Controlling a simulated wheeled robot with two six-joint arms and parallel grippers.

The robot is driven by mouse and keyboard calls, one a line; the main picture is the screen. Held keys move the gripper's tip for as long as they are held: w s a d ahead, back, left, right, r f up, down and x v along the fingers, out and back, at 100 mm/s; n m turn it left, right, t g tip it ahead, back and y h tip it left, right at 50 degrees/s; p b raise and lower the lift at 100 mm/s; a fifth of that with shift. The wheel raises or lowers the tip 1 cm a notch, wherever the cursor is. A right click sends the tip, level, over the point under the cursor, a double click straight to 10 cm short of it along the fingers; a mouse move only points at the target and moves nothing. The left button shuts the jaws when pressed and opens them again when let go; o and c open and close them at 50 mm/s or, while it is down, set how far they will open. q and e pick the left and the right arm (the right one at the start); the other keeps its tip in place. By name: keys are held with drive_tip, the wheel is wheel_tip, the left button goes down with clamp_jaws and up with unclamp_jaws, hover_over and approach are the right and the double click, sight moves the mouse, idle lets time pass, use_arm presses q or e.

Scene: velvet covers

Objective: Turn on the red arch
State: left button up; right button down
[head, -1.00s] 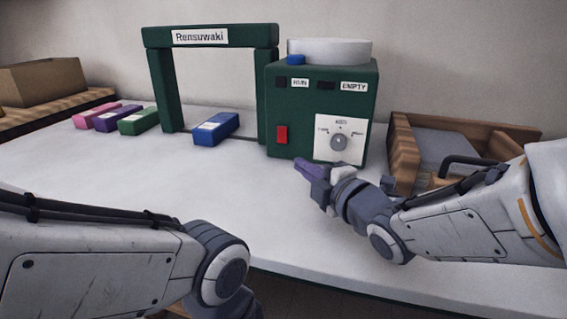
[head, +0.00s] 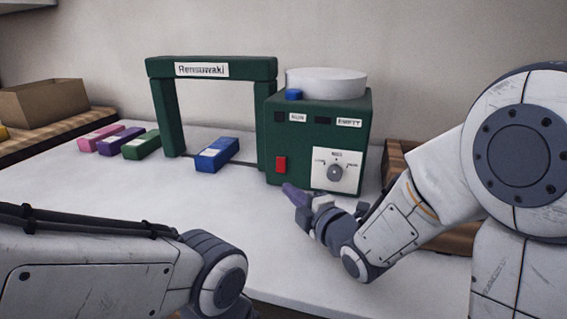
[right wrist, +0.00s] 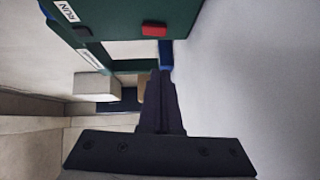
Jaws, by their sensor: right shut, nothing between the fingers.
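A green arch (head: 164,118) labelled "Rensuwaki" stands on the white table, joined to a green machine box (head: 318,120); no red arch shows. A red rocker switch (head: 280,165) is low on the box's front, left of a dial plate (head: 347,172). The switch also shows at the top of the right wrist view (right wrist: 154,30). My right gripper (head: 288,188) is shut and empty, just below and in front of the switch, apart from it as far as I can tell. Its closed fingers (right wrist: 160,82) point toward the arch side. My left gripper is out of view.
A blue block (head: 217,154) lies at the arch opening; green (head: 142,144), purple (head: 120,141) and pink (head: 100,138) blocks lie left of it. The box has "RUN" and "EMPTY" labels and dark indicators. A wooden tray (head: 396,158) is partly behind my right arm. The table front is clear.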

sight(276, 170)
drive_tip(key=shift+w+a+r+p, duration=0.1)
drive_tip(key=shift+w+a+p, duration=0.25)
drive_tip(key=shift+p, duration=0.7)
drive_tip(key=x, duration=0.2)
drive_tip(key=b+x, duration=0.1)
drive_tip(key=x, duration=0.1)
drive_tip(key=shift+w+d+f, duration=0.1)
drive_tip(key=shift+w+f, duration=0.05)
drive_tip(key=shift+f, duration=0.2)
drive_tip(key=w, duration=0.3)
drive_tip(key=shift+w+d+f, duration=0.15)
drive_tip(key=shift+w+d, duration=0.1)
drive_tip(key=shift+d, duration=0.1)
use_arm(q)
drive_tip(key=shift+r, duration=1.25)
use_arm(e)
drive_tip(key=shift+w+d, duration=0.1)
drive_tip(key=shift+w, duration=0.35)
